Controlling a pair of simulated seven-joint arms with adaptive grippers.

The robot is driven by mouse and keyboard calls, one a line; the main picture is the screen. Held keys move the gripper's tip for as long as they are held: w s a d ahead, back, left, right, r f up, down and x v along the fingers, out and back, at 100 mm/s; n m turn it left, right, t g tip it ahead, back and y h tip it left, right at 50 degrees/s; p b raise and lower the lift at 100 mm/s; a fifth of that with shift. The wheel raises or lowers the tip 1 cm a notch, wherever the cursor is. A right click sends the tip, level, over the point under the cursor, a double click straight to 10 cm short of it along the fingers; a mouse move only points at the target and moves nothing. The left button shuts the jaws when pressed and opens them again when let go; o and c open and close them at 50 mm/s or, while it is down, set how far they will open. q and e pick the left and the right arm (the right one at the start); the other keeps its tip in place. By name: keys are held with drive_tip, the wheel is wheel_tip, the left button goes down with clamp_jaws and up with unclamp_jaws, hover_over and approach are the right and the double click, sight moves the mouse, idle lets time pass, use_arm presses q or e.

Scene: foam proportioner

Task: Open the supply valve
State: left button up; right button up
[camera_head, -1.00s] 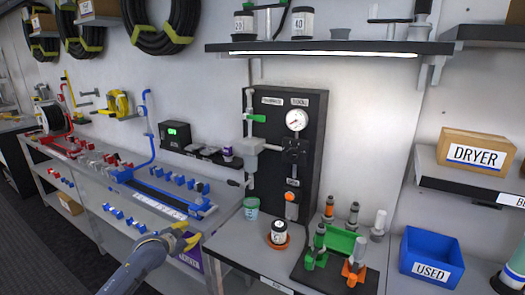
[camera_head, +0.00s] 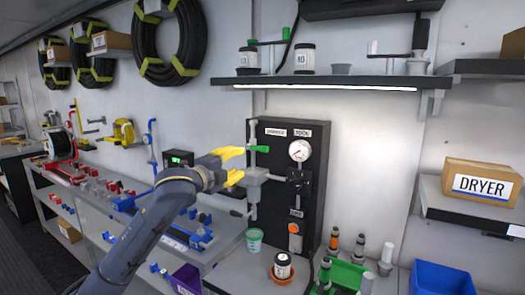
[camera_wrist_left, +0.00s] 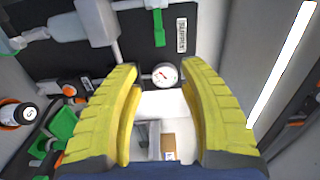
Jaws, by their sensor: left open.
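The black panel (camera_head: 318,160) on the wall carries a pipe with a green lever handle (camera_head: 259,149) at its upper left, which sticks out sideways to the right. In the left wrist view the green handle (camera_wrist_left: 159,28) hangs beside the SUPPLY label (camera_wrist_left: 181,35). My left gripper (camera_head: 240,164) is open and empty, just left of the handle in the head view. In the left wrist view the gripper (camera_wrist_left: 158,66) has its yellow fingers spread, with the handle beyond them and apart from them. My right gripper is out of view.
A round gauge (camera_head: 300,151), a grey pipe body (camera_head: 256,176) and an orange button (camera_head: 294,228) are on or beside the panel. A shelf (camera_head: 330,82) with jars juts out above. A green cup (camera_head: 254,240) and a dark jar (camera_head: 282,266) stand on the bench below.

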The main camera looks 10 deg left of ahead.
sight(263, 150)
use_arm(q)
drive_tip(key=x, duration=1.7)
drive_tip(key=shift+o, duration=0.2)
drive_tip(key=shift+a, duration=0.1)
clamp_jaws()
